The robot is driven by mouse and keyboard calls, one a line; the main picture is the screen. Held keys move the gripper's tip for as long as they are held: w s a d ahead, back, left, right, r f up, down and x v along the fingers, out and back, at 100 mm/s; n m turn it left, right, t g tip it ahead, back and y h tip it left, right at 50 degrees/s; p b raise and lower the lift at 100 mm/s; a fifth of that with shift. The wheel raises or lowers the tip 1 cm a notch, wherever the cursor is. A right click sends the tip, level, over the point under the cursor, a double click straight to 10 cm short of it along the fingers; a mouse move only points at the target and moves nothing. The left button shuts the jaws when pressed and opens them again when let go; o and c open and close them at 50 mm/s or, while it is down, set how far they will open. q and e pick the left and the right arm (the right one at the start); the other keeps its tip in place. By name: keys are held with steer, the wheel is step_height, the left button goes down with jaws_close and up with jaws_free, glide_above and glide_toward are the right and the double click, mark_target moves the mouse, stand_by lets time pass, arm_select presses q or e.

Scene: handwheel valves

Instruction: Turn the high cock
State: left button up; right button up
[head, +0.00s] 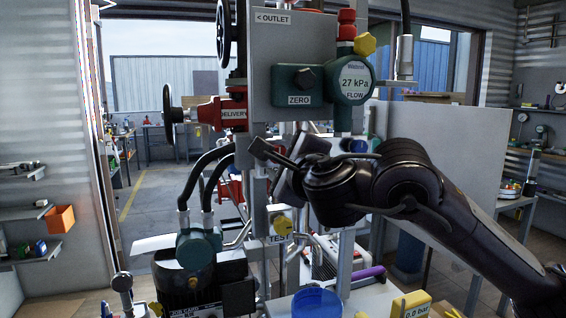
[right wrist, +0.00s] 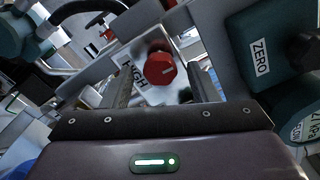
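The high cock is a red knob (right wrist: 160,69) on a grey plate with a "HIGH" label (right wrist: 134,76), seen in the right wrist view. In the head view it is hidden behind my right gripper and arm. My right gripper (head: 268,147) reaches in from the right, below the grey panel box. In the right wrist view its two fingers are apart, one on each side of the red knob. The gap between them looks empty; I cannot tell how far the knob lies beyond the fingertips. My left gripper is not in view.
Above the gripper is the grey panel (head: 288,30) with the "ZERO" block (head: 297,88) and the flow gauge (head: 353,80). A red delivery valve (head: 222,112) and black hoses (head: 207,178) are on the left. A yellow "TEST" cock (head: 283,224) is below. A blue tub (head: 317,303) stands at the front.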

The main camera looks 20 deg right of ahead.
steer(key=shift+s+r+p, duration=0.1)
steer(key=shift+s+p, duration=0.3)
steer(key=shift+s, duration=0.05)
steer(key=s+p, duration=0.3)
steer(key=s, duration=0.2)
steer(key=shift+s+d, duration=0.1)
steer(key=shift+f, duration=0.2)
